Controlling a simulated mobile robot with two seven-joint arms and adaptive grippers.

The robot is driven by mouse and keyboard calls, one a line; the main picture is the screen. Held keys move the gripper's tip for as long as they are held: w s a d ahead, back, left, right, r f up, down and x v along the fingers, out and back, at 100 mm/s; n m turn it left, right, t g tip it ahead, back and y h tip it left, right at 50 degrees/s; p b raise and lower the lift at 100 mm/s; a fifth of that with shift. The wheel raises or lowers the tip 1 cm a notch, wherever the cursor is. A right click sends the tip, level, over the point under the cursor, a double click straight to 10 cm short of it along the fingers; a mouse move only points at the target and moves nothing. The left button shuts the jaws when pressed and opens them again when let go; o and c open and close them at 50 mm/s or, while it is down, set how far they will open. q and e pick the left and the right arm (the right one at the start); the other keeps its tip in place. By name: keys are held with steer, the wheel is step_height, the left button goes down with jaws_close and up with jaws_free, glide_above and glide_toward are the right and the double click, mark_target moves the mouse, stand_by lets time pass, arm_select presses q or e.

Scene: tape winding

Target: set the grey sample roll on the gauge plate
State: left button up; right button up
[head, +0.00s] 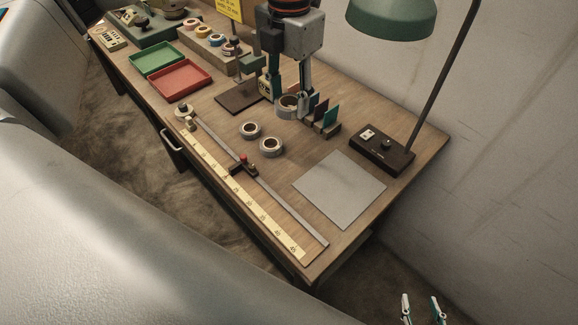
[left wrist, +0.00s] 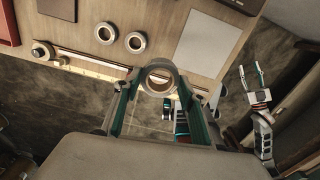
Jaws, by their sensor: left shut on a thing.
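My left gripper (head: 287,103) comes down from the top in the head view and is shut on a grey roll (head: 288,106). In the left wrist view this roll (left wrist: 158,75) sits between the fingertips, apparently held above the table. Two more grey rolls (head: 250,130) (head: 271,147) lie flat on the table, left and below the held one in the head view. A flat grey plate (head: 340,188) lies bare at the right of the table; I take it for the gauge plate. My right gripper (head: 423,310) is open and empty, off the table at bottom right.
A small rack of upright coloured cards (head: 328,124) stands beside the left gripper. A lamp base (head: 382,150) stands behind the plate. A ruler (head: 250,200) with a slider runs along the front edge. Red (head: 181,79) and green (head: 157,58) trays stand at the far left.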

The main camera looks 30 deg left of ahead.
mark_target(289, 167)
arm_select(q)
steer(key=shift+r+n, duration=0.25)
steer(key=shift+n, duration=0.45)
steer(key=shift+r+n, duration=0.2)
steer(key=shift+n, duration=0.5)
step_height(289, 167, down, 20)
steer(key=shift+r+p, duration=0.15)
steer(key=shift+p, duration=0.15)
steer(key=shift+f, duration=0.2)
steer(key=o, duration=0.9)
steer(key=shift+c, duration=0.2)
